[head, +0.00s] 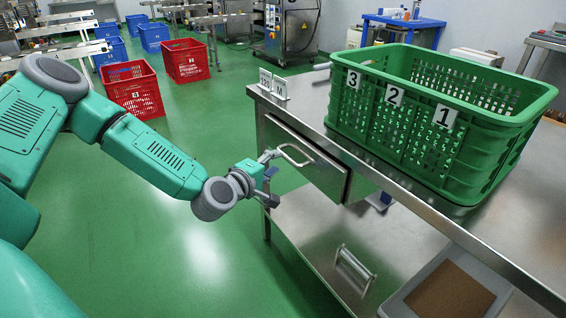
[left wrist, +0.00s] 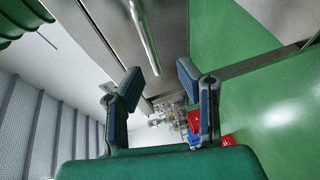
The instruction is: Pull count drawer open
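The drawer (head: 300,165) is a metal box front under the steel table's top, with a bar handle (head: 297,155) standing out from it. I cannot tell for sure whether it is fully closed. My left gripper (head: 270,172) is beside the left end of the handle. In the left wrist view my left gripper (left wrist: 158,78) has its two fingers spread apart. The handle's bar (left wrist: 142,38) shows ahead, its near end in line with the gap between the fingertips. Contact cannot be made out. My right gripper is not in view.
A green crate (head: 440,150) with labels 3, 2 and 1 stands on the steel table (head: 300,105). Small white signs (head: 272,84) stand at its far left corner. Red crates (head: 132,91) stand on the open green floor.

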